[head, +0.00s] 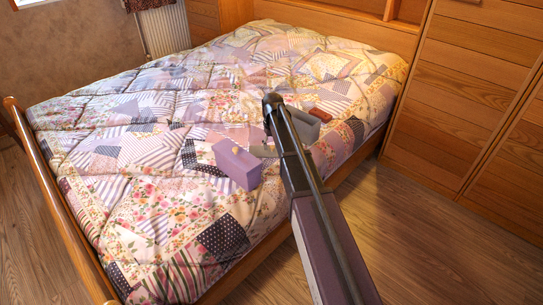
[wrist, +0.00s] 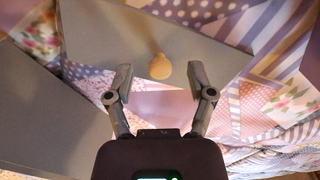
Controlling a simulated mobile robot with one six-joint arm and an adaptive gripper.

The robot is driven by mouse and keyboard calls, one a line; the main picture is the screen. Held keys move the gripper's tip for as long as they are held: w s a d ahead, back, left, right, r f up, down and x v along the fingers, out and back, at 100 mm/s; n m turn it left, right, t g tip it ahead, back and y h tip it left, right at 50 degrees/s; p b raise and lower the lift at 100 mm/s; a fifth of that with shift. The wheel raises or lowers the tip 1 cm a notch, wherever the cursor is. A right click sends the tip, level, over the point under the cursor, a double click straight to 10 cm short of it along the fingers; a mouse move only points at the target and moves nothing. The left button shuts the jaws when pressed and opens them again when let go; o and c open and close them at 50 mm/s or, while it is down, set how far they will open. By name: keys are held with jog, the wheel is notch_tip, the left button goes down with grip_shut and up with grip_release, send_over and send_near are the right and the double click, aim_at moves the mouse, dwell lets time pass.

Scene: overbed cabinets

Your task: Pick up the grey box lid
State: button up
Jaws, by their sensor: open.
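A flat grey lid (wrist: 110,40) with a round tan knob (wrist: 160,66) lies beneath my gripper in the wrist view. My gripper (wrist: 159,80) is open, with one finger on each side of the knob and nothing held; I cannot tell whether the fingertips touch the lid. In the head view, a grey box-like shape (head: 304,126) on the bed is partly hidden by my arm. A flat grey piece (head: 262,150) shows left of the arm. My gripper's fingers are hidden there.
A lavender box (head: 237,165) stands on the patchwork quilt (head: 150,130), left of my arm. A dark red object (head: 320,115) lies beyond the grey shape. Another grey surface (wrist: 40,110) fills the wrist view's left. Wooden cabinets (head: 460,90) stand at right.

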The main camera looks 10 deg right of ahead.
jog(key=shift+f+b, duration=0.45)
jog(key=shift+f, duration=0.25)
grip_shut()
